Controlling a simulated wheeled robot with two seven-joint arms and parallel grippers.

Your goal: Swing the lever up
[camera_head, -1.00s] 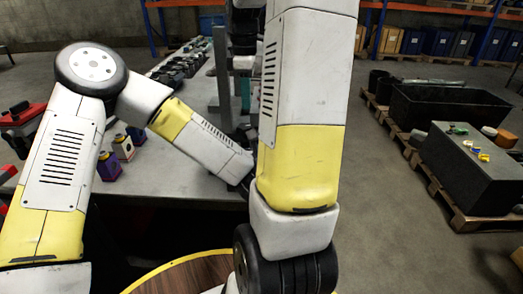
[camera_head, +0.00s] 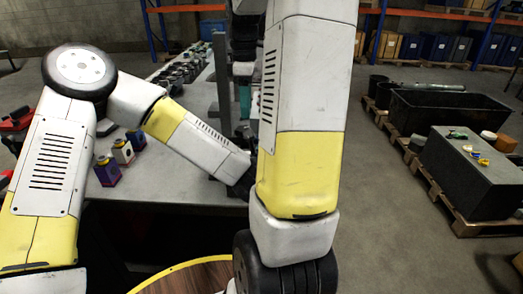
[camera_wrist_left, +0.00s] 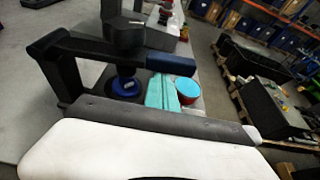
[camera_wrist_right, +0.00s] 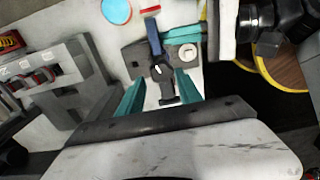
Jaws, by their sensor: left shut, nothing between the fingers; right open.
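In the right wrist view, a dark lever with a blue grip (camera_wrist_right: 153,36) sits on a grey block (camera_wrist_right: 133,54). Its grip points up the picture and its black lower end lies between my fingers. My right gripper (camera_wrist_right: 160,80) is open, its teal fingers on either side of that end. I cannot tell whether they touch it. My left gripper (camera_wrist_left: 160,92) is shut and empty, beside a black frame (camera_wrist_left: 65,60) with a dark blue end. In the head view, my right arm hides the lever.
A red-and-teal round part (camera_wrist_left: 188,90) stands beside my left fingers. A grey machined fixture (camera_wrist_right: 65,80) is left of my right gripper. Small bottles (camera_head: 122,152) stand on the bench (camera_head: 165,180). A dark block on a pallet (camera_head: 465,175) stands at right, with open floor between.

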